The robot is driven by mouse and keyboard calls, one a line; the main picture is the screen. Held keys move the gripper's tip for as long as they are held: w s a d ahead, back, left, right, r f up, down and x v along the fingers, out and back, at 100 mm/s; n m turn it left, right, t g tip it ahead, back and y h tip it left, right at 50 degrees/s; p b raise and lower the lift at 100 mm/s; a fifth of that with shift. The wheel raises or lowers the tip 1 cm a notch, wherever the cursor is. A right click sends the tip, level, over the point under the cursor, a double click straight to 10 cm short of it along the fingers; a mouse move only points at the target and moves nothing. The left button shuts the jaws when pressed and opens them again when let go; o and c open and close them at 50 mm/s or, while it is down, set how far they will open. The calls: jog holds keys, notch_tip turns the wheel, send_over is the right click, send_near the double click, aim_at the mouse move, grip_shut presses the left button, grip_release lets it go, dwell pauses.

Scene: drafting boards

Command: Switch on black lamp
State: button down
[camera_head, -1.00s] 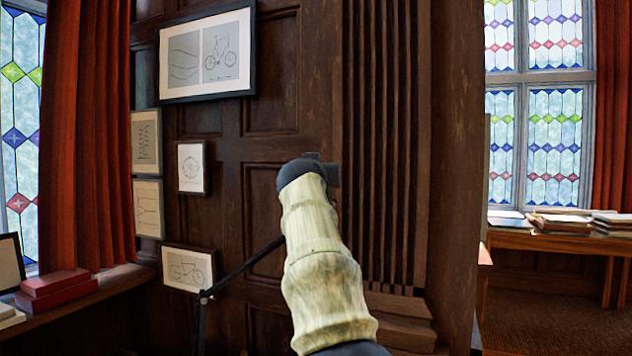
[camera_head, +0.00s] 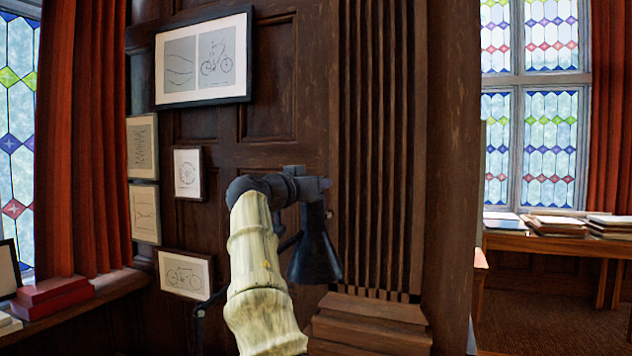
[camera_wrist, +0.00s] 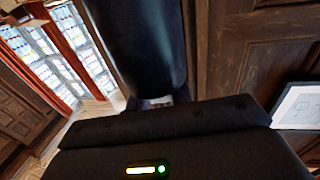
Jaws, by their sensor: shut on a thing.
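The black lamp's conical shade (camera_head: 315,255) hangs just right of my pale arm in the head view, in front of the dark wood panelling. My gripper (camera_head: 312,188) is at the top of the shade. In the wrist view, a large black rounded lamp part (camera_wrist: 140,45) fills the upper middle. My gripper (camera_wrist: 157,102) is shut on this part, with its fingertips mostly hidden against it. My arm hides much of the lamp's stand in the head view. I cannot see the switch, and no light shows from the shade.
Framed drawings (camera_head: 203,58) hang on the panelled wall close behind. A fluted wood pillar (camera_head: 380,150) stands right of the lamp. Red books (camera_head: 52,292) lie on the left sill. A table (camera_head: 545,244) with papers stands at the far right.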

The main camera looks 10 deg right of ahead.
jog(key=c, duration=1.2)
grip_release()
jog(key=shift+c, duration=0.2)
jog(key=shift+s+a+f+b, duration=0.15)
jog(key=shift+s+a+b, duration=0.15)
jog(key=shift+a+b, duration=0.1)
jog(key=b+v, duration=0.6)
jog(key=v, duration=1)
jog(key=shift+s, duration=0.2)
jog(key=shift+a, duration=0.15)
